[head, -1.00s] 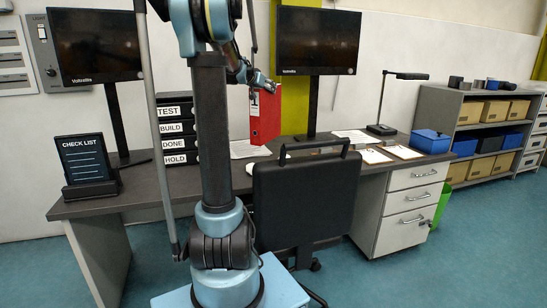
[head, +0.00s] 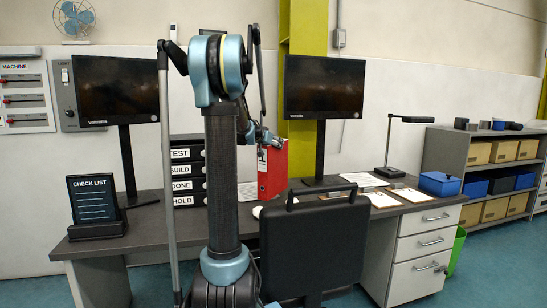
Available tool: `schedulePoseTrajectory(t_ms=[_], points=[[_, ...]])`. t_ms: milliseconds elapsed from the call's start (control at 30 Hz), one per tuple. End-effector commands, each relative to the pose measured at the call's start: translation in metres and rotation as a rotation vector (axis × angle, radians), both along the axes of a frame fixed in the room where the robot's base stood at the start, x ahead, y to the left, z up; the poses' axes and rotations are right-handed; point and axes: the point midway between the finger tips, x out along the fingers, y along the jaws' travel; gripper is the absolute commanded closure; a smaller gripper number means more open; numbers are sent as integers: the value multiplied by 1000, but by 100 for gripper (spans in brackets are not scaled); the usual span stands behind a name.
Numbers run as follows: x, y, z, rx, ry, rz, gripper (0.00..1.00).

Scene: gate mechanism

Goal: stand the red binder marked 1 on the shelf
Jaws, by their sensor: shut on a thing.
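The red binder (head: 274,172) is upright in the head view, above or at the desk behind my arm. Its pale spine label (head: 262,156) is partly covered, and I cannot read its number now. My gripper (head: 267,143) is at the top of the binder and shut on it. The fingertips are small and partly hidden. I cannot tell whether the binder's bottom touches the desk. The grey shelf unit (head: 452,150) stands at the far right, well apart from the binder.
A black chair (head: 315,250) stands in front of the desk (head: 150,222). Stacked black trays (head: 187,170) are left of the binder, and a monitor (head: 324,87) is to its right. A blue box (head: 440,183) and a lamp (head: 392,150) occupy the desk's right end.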

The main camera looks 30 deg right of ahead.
Motion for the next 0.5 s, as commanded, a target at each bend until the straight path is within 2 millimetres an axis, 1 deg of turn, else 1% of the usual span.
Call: schedulePoseTrajectory(t_ms=[67, 300, 400, 500], points=[[1, 0, -5, -1, -1, 0, 100], [0, 0, -33, -1, -1, 0, 100], [0, 0, -40, -1, -1, 0, 100], [0, 0, -42, -1, -1, 0, 100]])
